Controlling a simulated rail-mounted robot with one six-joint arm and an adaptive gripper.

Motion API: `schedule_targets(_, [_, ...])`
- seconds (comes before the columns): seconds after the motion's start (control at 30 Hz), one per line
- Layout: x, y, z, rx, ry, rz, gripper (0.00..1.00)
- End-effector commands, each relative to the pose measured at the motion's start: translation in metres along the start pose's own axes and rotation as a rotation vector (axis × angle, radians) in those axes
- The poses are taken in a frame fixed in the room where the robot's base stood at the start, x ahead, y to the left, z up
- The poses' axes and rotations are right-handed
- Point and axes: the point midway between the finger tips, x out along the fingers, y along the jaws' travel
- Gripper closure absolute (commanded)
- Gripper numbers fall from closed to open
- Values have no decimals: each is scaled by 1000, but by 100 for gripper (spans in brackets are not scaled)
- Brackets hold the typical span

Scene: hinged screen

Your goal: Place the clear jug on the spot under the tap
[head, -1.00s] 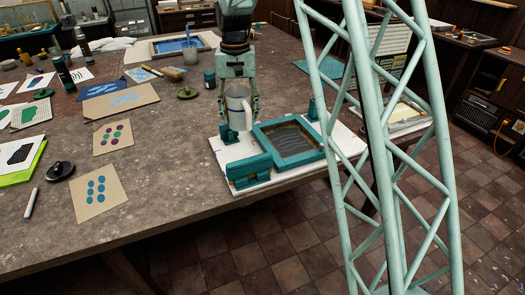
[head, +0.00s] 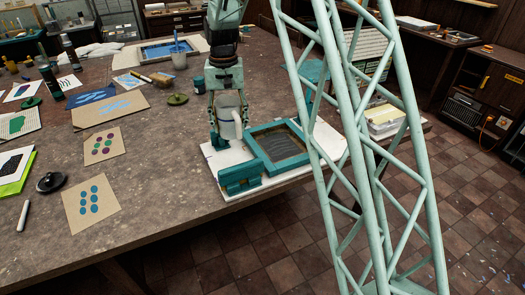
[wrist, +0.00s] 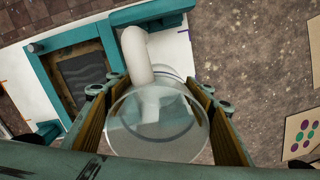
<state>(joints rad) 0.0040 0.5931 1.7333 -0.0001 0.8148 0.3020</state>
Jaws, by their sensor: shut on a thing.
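The clear jug (head: 228,108) is between the two fingers of my gripper (head: 228,118), held upright over the back left part of the white board in the head view. In the wrist view, the jug's round clear mouth (wrist: 158,128) fills the space between the fingers of my gripper (wrist: 160,115), which press on both sides. A thick white curved part (wrist: 137,55), apparently the jug's handle, shows beyond its rim. Its base is partly hidden, so I cannot tell its exact height above the board. I cannot make out a tap or a marked spot.
The white board (head: 222,186) carries a teal hinged frame (head: 278,163) with a dark mesh, and a teal clamp block (head: 240,177). Left of it lie dotted cards (head: 92,203) and a black round object (head: 52,182). My lattice column covers the right. Bare tabletop lies left of the board.

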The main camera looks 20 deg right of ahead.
Motion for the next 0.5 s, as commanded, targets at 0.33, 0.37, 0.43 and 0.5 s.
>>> schedule_targets(0.33, [9, 4, -2, 8, -2, 1, 63])
schedule_targets(0.37, [11, 4, -2, 9, -2, 1, 63])
schedule_targets(0.43, [14, 5, -2, 10, -3, 1, 63])
schedule_targets(0.5, [16, 6, -2, 12, -3, 1, 63])
